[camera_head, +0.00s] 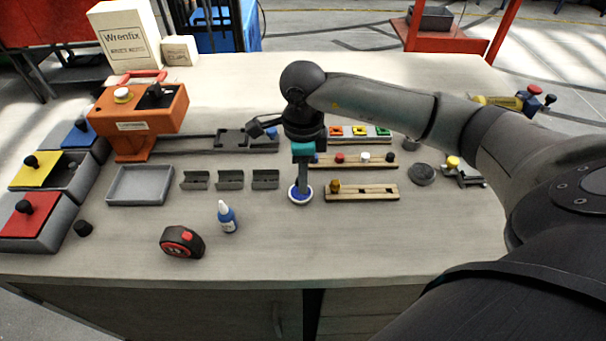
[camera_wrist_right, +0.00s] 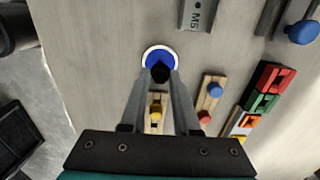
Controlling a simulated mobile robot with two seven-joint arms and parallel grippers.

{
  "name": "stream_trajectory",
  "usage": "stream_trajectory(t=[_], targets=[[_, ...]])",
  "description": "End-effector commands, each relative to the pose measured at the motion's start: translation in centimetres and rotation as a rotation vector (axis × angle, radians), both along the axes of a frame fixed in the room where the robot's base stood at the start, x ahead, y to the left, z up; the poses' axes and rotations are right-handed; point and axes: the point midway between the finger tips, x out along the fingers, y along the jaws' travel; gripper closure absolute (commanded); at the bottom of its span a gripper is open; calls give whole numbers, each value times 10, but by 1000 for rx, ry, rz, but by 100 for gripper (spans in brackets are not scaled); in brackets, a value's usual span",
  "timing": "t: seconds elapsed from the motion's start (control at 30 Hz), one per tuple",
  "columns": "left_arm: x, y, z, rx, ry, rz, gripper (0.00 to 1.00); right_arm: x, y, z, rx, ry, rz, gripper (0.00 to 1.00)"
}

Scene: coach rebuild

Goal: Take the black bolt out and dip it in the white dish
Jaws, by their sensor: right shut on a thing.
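My right gripper (camera_head: 303,184) points straight down with its fingertips at the white dish (camera_head: 292,201), which has a blue inside. In the right wrist view, the fingers (camera_wrist_right: 161,78) are shut on the black bolt (camera_wrist_right: 160,72), whose dark round head shows between the tips. The bolt overlaps the near part of the dish (camera_wrist_right: 146,54). The bolt's lower end is hidden, so I cannot tell whether it touches the blue inside. My left gripper is not in view.
Right of the dish, a wooden strip (camera_head: 375,194) holds a yellow bolt (camera_head: 335,186). Behind it, another strip (camera_head: 352,164) carries several coloured bolts. A blue-and-white bottle (camera_head: 227,217) and a tape measure (camera_head: 181,242) stand front left. The front right tabletop is clear.

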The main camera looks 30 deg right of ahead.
Motion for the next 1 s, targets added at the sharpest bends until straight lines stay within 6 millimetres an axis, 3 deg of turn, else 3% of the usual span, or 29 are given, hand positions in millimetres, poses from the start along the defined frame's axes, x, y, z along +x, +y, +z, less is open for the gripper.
stream_trajectory(t=[0.43,1.0], targets=[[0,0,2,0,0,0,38,-2,0,1,0,7,1,100],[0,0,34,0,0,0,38,-1,0,47,-1,3,0,100]])
